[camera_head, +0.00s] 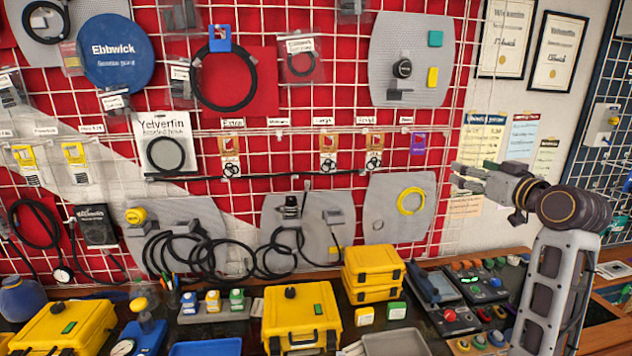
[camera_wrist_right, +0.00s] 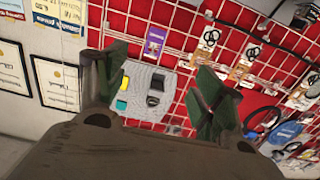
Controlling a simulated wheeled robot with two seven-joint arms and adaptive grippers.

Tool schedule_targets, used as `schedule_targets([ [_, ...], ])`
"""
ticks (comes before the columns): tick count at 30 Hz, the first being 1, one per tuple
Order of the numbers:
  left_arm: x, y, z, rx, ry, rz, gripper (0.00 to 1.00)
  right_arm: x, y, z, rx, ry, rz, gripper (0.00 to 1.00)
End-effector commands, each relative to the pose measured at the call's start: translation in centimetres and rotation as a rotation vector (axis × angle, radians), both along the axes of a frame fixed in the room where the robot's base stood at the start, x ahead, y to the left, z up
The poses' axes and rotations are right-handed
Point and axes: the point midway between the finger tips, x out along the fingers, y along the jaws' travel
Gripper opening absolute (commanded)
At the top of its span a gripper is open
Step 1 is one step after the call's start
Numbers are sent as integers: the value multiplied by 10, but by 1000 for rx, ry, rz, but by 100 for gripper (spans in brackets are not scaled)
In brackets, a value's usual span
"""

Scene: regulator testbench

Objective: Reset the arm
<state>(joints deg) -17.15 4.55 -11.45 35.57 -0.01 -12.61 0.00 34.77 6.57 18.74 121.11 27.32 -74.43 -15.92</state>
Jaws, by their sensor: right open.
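My right gripper (camera_head: 470,178) is raised at the right of the head view, in front of the wall grid and above the bench. Its fingers point left and it is open and empty. In the right wrist view the two dark green fingers of the right gripper (camera_wrist_right: 155,90) stand wide apart, with the red wall grid and a grey panel (camera_wrist_right: 150,95) seen between them at a distance. My right arm (camera_head: 560,245) rises from the lower right of the head view. My left gripper and arm are not in view.
Yellow cases (camera_head: 300,312), button boxes (camera_head: 450,315) and a grey tray (camera_head: 395,344) crowd the bench below. A blue stand (camera_head: 148,328) is at the left. Cables and regulator parts hang on the red grid wall (camera_head: 345,90). Air around the right gripper looks clear.

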Motion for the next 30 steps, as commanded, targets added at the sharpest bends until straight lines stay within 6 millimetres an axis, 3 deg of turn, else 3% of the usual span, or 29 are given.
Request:
schedule_targets([
  [11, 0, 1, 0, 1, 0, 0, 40, -2, 17, -61, -28, 117, -3, 69],
  [20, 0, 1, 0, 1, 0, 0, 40, -18, 40, -148, -64, 284, -6, 69],
  [30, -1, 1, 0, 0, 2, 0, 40, -52, 65, -241, -101, 471, -6, 69],
])
